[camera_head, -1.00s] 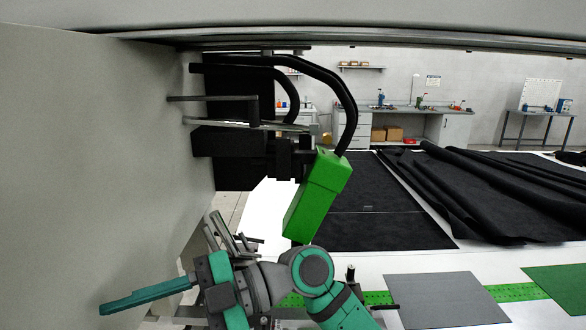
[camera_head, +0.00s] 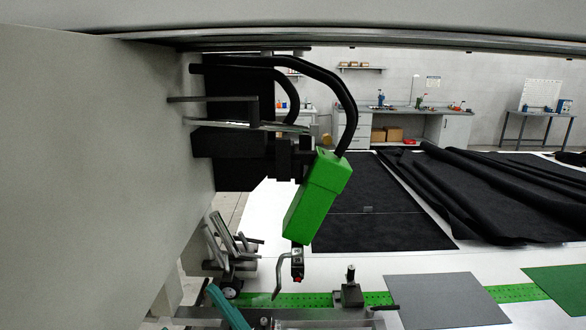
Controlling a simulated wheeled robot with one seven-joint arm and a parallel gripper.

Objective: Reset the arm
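Only a narrow teal piece (camera_head: 228,307) of my arm's end shows, at the bottom edge left of centre. It looks like a finger of my gripper and points up and to the left. The rest of my gripper and arm is out of the frame, so I cannot see whether the gripper is open or holds anything. The gantry's green welding head (camera_head: 318,195) hangs tilted at the centre, with black cables looping above it. A small dark tool with a bent metal piece (camera_head: 297,262) shows below it.
A large grey panel (camera_head: 90,170) fills the left side. Clamps and metal fixtures (camera_head: 230,250) stand near the bottom left. A green perforated strip (camera_head: 320,299), a grey sheet (camera_head: 445,298) and a green sheet (camera_head: 560,285) lie on the white table. Black fabric (camera_head: 500,195) lies behind.

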